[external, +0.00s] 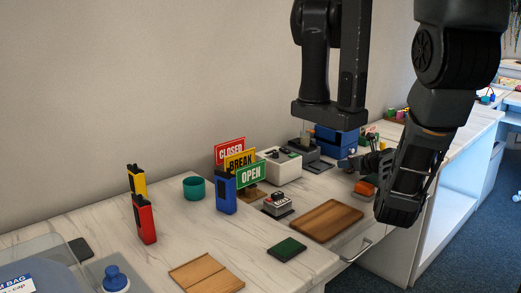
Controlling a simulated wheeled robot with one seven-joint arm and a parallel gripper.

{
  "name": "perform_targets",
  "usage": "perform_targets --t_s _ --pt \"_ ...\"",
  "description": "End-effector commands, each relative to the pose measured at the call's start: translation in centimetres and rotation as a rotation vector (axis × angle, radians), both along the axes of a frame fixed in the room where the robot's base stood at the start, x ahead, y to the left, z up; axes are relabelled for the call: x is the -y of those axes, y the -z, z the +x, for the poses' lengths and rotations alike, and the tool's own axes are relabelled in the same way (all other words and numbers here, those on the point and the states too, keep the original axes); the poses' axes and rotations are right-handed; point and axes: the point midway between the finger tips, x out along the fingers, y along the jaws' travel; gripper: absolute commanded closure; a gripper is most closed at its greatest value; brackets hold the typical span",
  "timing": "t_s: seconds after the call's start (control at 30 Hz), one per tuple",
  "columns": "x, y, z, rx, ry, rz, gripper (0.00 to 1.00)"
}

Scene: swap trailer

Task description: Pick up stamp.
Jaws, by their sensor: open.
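I cannot tell for certain which thing is the stamp. One candidate is a small orange block (364,189) with a dark lower part, standing on the counter just behind the wooden board. My gripper (358,165) is at the right, a little above and behind the orange block in the picture. It is open and appears empty, with its fingers pointing left. My dark wrist hides part of the counter's right side. Another candidate is a grey block with a red and white top (277,204), left of the wooden board. Any contact between my gripper and these things is not visible.
A wooden board (326,221) and a dark green pad (287,249) lie at the front edge. Behind stand a white box (279,166), blue boxes (336,142) and stacked signs (240,164). Blue (225,192) and red (144,219) upright devices stand left. Some marble counter between is clear.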

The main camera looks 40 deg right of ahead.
Motion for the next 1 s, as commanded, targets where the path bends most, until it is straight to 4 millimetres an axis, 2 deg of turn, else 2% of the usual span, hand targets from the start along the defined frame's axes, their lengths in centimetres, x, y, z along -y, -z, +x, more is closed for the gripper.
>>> perform_targets --t_s 0.13,0.37,0.9,1.0 --pt "0.22 0.59 1.10 -0.001 0.000 0.001 0.44" --pt "0.25 0.58 1.19 0.000 0.001 0.000 0.44" --pt "0.24 0.61 1.15 -0.001 0.000 0.000 0.95" --pt "0.24 0.61 1.15 -0.001 0.001 0.000 1.00"
